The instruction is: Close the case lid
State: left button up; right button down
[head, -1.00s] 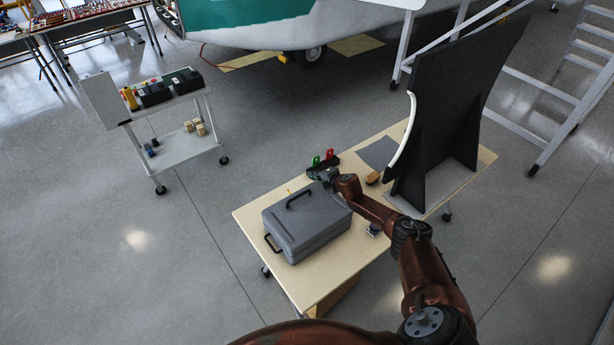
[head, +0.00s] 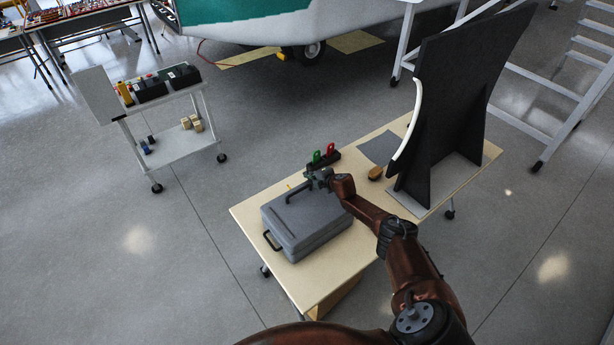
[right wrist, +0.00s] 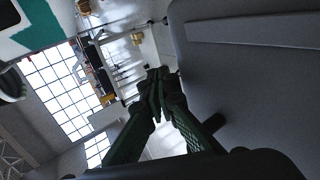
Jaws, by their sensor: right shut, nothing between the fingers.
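The grey case (head: 308,224) lies on the wooden table, and its lid (head: 300,208) looks down on the body, with a dark handle on top and another at the front side. In the head view my right gripper (head: 312,181) is at the far edge of the lid, near the top handle. In the right wrist view the right gripper (right wrist: 158,82) is shut with its fingertips together and nothing between them. The grey lid surface (right wrist: 250,80) fills the right of that view, close beside the fingers. Whether they touch it I cannot tell. My left gripper is out of view.
The table (head: 250,215) also holds a rack with green and red tools (head: 323,157), a brush (head: 375,173), a grey sheet (head: 381,148) and a tall black curved panel (head: 450,110). A white cart (head: 170,145) stands left, with open floor between.

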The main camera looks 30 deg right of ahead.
jog(key=shift+r, duration=0.15)
notch_tip(320, 180, up, 14)
jog(key=p, duration=0.7)
jog(key=shift+p, duration=0.4)
